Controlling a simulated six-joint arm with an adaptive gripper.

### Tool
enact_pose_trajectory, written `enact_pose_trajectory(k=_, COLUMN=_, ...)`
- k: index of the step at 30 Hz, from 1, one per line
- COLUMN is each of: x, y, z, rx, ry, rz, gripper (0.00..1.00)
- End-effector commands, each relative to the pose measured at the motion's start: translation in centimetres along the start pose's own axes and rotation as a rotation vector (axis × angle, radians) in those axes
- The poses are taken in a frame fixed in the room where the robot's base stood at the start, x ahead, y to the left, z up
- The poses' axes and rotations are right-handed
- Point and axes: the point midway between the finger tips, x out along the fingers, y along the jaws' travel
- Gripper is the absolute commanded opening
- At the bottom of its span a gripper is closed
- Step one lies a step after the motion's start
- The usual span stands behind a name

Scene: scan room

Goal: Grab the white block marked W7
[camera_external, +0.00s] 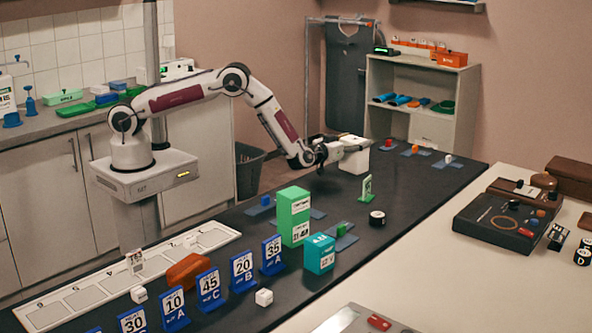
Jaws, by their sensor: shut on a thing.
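My gripper (345,148) is at the far end of the dark table, with the arm reaching down to it from the left. It is shut on a white block (356,162), whose body shows beside and below the fingers. The fingers are small and partly blend with the block, so the exact contact is hidden. I cannot read a W7 mark on it.
A green box (293,215) and a teal box (319,254) stand mid-table. Blue number signs (208,288) line the near part. A small green sign (367,188) and a black round item (377,218) stand near my gripper. The table's right part is fairly clear.

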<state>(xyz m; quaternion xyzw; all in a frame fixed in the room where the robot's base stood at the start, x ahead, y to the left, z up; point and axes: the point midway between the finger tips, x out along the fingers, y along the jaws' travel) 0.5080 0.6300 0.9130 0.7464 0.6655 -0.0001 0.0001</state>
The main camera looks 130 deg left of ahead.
Motion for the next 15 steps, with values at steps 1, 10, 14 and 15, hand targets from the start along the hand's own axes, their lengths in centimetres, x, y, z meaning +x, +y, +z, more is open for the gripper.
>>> enact_pose_trajectory(k=1, x=0.1, y=0.1, z=-0.3, rx=-0.002, ry=0.005, rz=0.0, gripper=0.1)
enact_pose_trajectory(k=10, x=0.1, y=0.1, z=-1.0, rx=-0.003, ry=0.006, rz=0.0, gripper=0.1)
enact_pose_trajectory(k=14, x=0.1, y=0.1, z=-1.9, rx=-0.004, ry=0.006, rz=-0.001, gripper=0.1)
enact_pose_trajectory(k=15, x=0.1, y=0.1, z=-2.3, rx=-0.004, ry=0.007, rz=-0.001, gripper=0.1)
